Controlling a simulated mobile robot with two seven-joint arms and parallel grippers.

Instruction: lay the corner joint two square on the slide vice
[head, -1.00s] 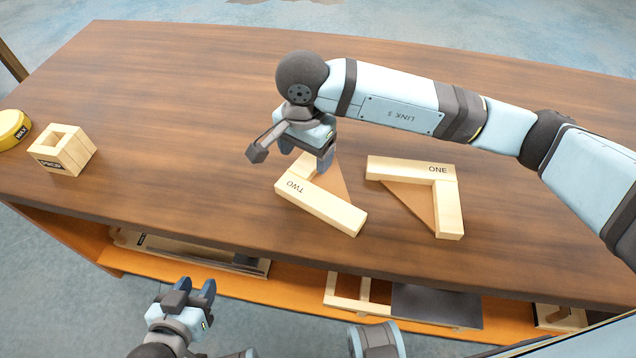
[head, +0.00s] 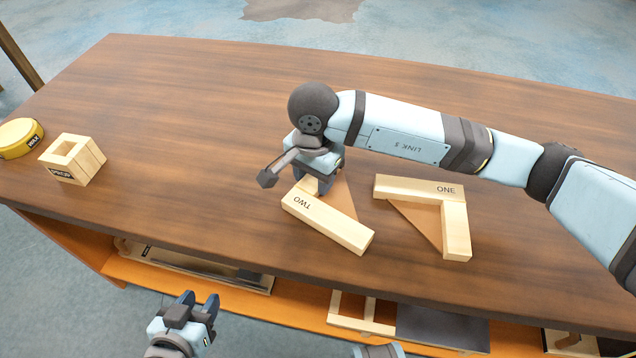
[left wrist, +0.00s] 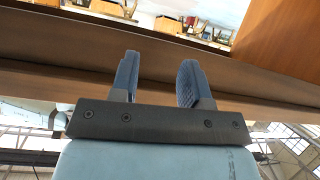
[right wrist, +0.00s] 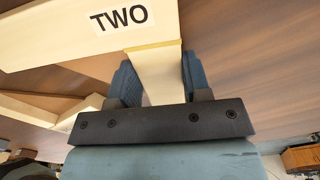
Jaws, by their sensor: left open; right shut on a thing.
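Corner joint two (head: 335,224), a pale wooden L with a brown triangular web and a "TWO" label, lies on the bench top. My right gripper (head: 316,184) is shut on one leg of it. In the right wrist view the leg (right wrist: 157,75) sits between the two fingers, with the labelled leg (right wrist: 60,35) across beyond them. I see no clear gap between joint and bench. My left gripper (head: 203,303) is open and empty, low in front of the bench; its fingers (left wrist: 158,68) stand apart. I cannot make out which thing is the slide vice.
Corner joint one (head: 455,225) lies just right of joint two. A hollow wooden block marked "DROP" (head: 85,160) and a yellow wax tin (head: 20,138) stand at the left. The lower shelf (head: 300,300) holds wooden frames and a dark panel (head: 440,325). The bench top behind is clear.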

